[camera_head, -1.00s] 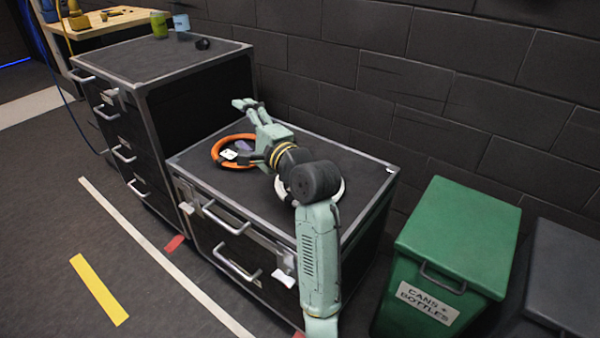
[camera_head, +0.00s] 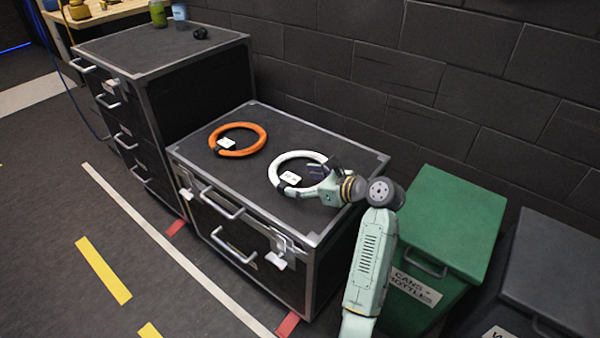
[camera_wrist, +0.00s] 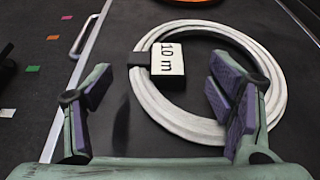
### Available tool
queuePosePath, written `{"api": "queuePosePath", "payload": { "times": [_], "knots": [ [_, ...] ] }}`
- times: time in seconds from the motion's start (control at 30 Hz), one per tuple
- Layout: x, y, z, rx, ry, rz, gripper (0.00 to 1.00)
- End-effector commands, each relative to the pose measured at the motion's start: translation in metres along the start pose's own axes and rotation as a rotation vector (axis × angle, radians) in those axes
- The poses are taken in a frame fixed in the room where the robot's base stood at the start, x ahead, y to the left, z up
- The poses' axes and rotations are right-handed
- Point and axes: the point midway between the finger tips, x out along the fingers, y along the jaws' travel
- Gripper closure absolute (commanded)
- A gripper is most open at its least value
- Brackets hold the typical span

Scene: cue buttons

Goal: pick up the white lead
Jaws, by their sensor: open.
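The white lead (camera_head: 279,165) is a coiled ring with a white tag, lying flat on top of the low black case (camera_head: 250,205). In the wrist view the white lead (camera_wrist: 165,117) fills the middle, and its tag reads "10 m". My gripper (camera_head: 318,176) is over the right side of the white lead in the head view. In the wrist view my gripper (camera_wrist: 160,100) is open, its fingers wide apart, with the left side of the coil between them. The right finger overlaps the coil's right side in view; I cannot tell whether it touches. Nothing is held.
An orange coiled lead (camera_head: 262,137) lies on the same case, left of the white one. A taller black case (camera_head: 150,50) stands at the left, with small items on it. A green bin (camera_head: 455,215) is at the right. A brick wall is behind.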

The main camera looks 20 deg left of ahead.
Motion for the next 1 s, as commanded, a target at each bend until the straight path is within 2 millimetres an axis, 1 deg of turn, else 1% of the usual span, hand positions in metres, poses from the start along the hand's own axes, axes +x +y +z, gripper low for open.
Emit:
{"api": "queuePosePath", "payload": {
  "times": [0.1,0.2,0.3,0.57,1.0],
  "knots": [
    [0.019,0.004,-0.001,0.002,0.001,0.005,0.24],
    [0.033,0.004,-0.001,0.001,0.001,0.003,0.24],
    [0.042,0.003,-0.002,0.000,0.001,0.002,0.24],
    [0.044,0.003,-0.002,-0.001,0.000,0.000,0.24],
    [0.044,0.003,-0.002,-0.001,0.000,0.000,0.54]
  ]
}}
